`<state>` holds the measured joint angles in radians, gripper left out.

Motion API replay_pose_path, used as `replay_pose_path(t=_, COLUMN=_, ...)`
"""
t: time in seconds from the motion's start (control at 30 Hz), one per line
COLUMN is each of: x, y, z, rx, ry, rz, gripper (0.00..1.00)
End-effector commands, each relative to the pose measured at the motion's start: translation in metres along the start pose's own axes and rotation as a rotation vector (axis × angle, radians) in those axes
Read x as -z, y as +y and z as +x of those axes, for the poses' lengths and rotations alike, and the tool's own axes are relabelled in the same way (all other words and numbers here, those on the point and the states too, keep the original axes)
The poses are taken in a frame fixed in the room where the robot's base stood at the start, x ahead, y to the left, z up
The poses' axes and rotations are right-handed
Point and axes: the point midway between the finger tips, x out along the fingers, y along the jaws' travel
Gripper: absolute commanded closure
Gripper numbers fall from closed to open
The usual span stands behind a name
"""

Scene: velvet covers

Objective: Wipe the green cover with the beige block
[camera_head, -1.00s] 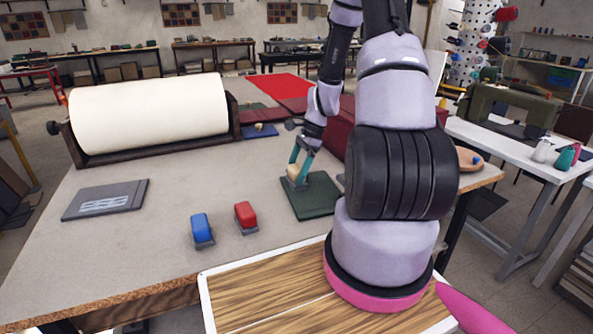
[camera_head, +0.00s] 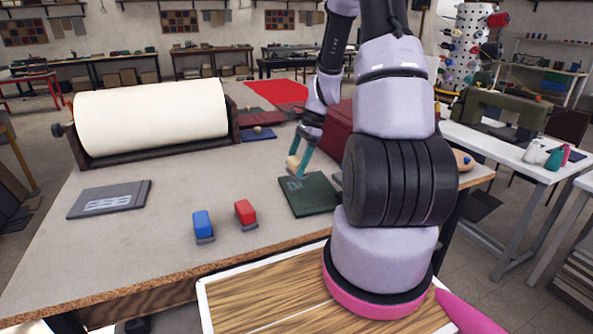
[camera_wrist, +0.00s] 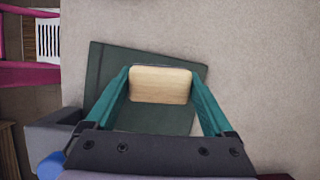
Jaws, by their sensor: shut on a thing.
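The green cover (camera_head: 316,202) lies flat on the table in the head view, with small pale marks near its far left corner. It also shows behind the fingers in the wrist view (camera_wrist: 104,68). My gripper (camera_head: 298,166), with teal fingers, is shut on the beige block (camera_head: 292,162). The block appears held above the far left edge of the cover, apart from it. In the wrist view the block (camera_wrist: 160,84) sits between the two fingertips (camera_wrist: 160,92). The block's underside is hidden there.
A blue block (camera_head: 203,225) and a red block (camera_head: 245,213) stand left of the cover. A grey cover (camera_head: 110,199) lies far left, near a large cream roll (camera_head: 150,118). A dark red box-like thing (camera_head: 338,128) stands behind my gripper. The table between is bare.

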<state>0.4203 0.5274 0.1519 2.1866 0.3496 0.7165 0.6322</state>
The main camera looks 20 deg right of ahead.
Motion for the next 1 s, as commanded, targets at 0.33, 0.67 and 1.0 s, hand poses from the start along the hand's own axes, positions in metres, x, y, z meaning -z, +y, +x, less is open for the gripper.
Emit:
replay_pose_path(t=0.33, x=-0.012, y=0.002, z=-0.026, rx=0.001, ry=0.001, rz=-0.001, gripper=0.83)
replay_pose_path(t=0.67, x=-0.013, y=0.002, z=-0.029, rx=0.001, ry=0.0, rz=0.001, gripper=0.83)
replay_pose_path(t=1.0, x=-0.013, y=0.002, z=-0.029, rx=0.002, ry=0.0, rz=0.003, gripper=0.83)
